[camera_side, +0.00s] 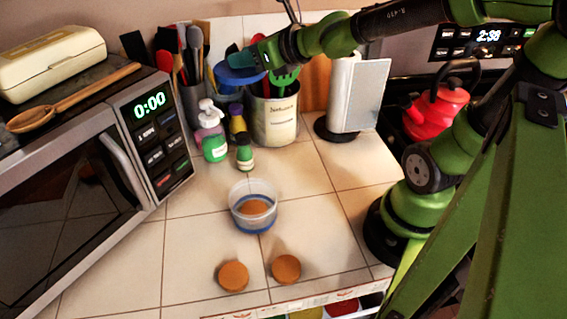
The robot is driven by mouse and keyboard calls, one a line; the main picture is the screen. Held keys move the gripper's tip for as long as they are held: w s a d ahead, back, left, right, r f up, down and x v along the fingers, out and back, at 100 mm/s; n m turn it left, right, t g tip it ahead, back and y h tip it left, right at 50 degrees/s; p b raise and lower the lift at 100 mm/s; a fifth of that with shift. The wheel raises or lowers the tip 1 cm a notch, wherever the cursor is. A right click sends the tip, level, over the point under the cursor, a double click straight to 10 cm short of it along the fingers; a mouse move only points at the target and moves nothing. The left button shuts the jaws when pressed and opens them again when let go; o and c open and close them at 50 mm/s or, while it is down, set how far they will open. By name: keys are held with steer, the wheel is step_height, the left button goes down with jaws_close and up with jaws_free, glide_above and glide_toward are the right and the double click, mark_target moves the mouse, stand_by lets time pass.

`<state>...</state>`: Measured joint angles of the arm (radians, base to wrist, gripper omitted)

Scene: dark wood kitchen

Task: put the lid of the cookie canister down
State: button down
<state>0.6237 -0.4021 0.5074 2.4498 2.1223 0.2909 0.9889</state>
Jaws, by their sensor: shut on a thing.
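The cookie canister (239,205) is a clear round container with a blue band near its base. It stands open on the tiled counter, and a brown cookie (253,208) shows inside. My gripper (258,58) is shut on the blue lid (236,77) and holds it up in the air, behind the canister in the picture and near the utensil holders. The fingertips are small and hard to make out against the lid.
Two cookies (233,276) lie at the counter's front edge. A microwave (80,190) stands left. Bottles (213,140), a utensil crock (275,118) and a paper towel stand (350,95) line the back. A red kettle (437,110) is at right. Tiles around the canister are clear.

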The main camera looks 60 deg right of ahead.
steer(key=w+d+r+m+h, duration=0.3)
steer(key=w+d+r, duration=0.1)
steer(key=d, duration=0.3)
steer(key=shift+g+h, duration=0.3)
steer(key=shift+h, duration=0.1)
